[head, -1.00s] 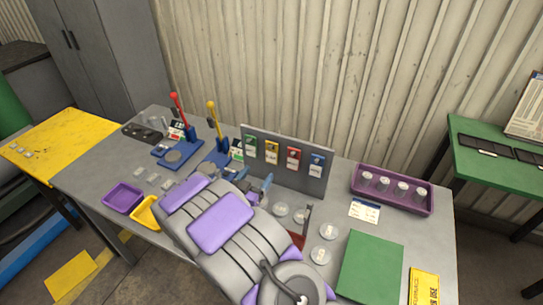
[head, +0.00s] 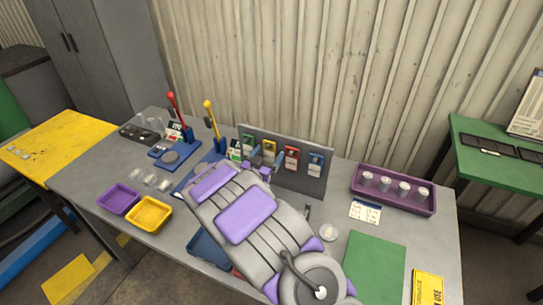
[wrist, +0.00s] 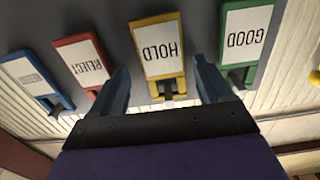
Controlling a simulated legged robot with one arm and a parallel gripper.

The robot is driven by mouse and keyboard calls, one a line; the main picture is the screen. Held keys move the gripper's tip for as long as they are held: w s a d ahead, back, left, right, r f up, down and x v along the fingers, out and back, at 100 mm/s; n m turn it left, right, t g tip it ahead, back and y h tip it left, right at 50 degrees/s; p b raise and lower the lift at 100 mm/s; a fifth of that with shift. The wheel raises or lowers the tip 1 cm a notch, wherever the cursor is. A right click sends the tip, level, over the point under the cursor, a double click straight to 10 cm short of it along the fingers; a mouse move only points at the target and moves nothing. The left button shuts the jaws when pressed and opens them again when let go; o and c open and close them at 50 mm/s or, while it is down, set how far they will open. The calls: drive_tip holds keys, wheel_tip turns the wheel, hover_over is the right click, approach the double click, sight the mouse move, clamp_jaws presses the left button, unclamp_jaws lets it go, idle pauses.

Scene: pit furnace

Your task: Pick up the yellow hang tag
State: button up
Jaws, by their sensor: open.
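The yellow hang tag (wrist: 160,48), marked HOLD, hangs on the grey upright board between the green and red tags. In the head view the yellow tag (head: 269,149) is the second from the left, its lower part close to my gripper. My gripper (wrist: 163,78) is open in the wrist view, with one finger on each side of the yellow tag's lower end. Whether the fingers touch the tag cannot be told. In the head view my gripper (head: 266,162) is in front of the board, partly hidden by my arm.
A green tag (head: 248,143), a red tag (head: 291,158) and a blue tag (head: 315,164) hang on the grey board (head: 326,180). Red and yellow levers stand to the left. A purple tray (head: 425,207) with several cylinders is at right. My arm covers the bench's middle.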

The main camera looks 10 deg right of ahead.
drive_tip(key=shift+w+a, duration=0.2)
drive_tip(key=shift+a, duration=0.4)
drive_tip(key=shift+c, duration=0.2)
drive_tip(key=shift+d, duration=0.6)
drive_tip(key=c, duration=0.6)
drive_tip(key=shift+a, duration=0.15)
drive_tip(key=c, duration=0.4)
drive_tip(key=shift+a, duration=0.3)
drive_tip(key=shift+c, duration=0.4)
